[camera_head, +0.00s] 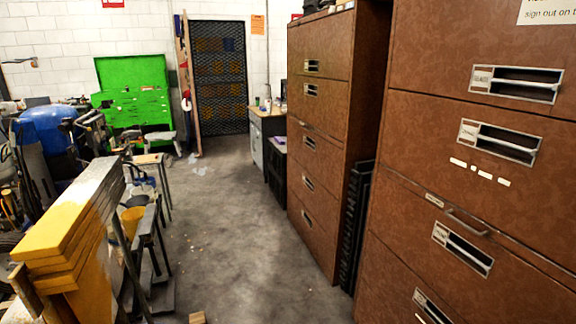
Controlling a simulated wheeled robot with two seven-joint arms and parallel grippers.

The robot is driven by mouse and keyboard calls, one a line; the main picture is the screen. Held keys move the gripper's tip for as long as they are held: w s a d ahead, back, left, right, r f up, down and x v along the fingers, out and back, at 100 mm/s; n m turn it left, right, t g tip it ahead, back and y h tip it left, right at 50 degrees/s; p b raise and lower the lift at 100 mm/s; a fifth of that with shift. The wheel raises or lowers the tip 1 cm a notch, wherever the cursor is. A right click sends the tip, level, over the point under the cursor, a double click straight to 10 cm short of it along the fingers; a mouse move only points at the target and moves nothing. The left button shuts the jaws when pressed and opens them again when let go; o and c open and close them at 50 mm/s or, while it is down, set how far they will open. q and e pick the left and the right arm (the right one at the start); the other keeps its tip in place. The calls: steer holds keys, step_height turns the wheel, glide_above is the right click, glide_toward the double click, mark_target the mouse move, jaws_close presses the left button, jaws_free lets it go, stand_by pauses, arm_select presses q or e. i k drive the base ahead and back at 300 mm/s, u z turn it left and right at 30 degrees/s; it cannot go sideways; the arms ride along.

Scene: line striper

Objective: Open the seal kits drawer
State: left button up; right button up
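A brown filing cabinet (400,140) stands close on the right, with several stacked drawers. Each drawer front has a metal handle with a small label. The upper handle (516,83), the second handle (499,141), a lower handle (462,248) and the bottom handle (431,307) all show. A thin bar handle (467,222) with a small label (434,200) sits above the lower one. The label words are too small to read surely, so I cannot tell which drawer is the seal kits drawer. All drawers look shut. Neither of my grippers is in view.
A second brown cabinet (318,134) stands farther back, with dark stacked items (354,230) in the gap. Yellow boards (62,240) and metal stands crowd the left. The concrete floor (240,240) between is mostly clear. A dark mesh door (220,78) is at the back.

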mark_target(322, 103)
steer(key=i, duration=3.9)
steer(key=z, duration=1.05)
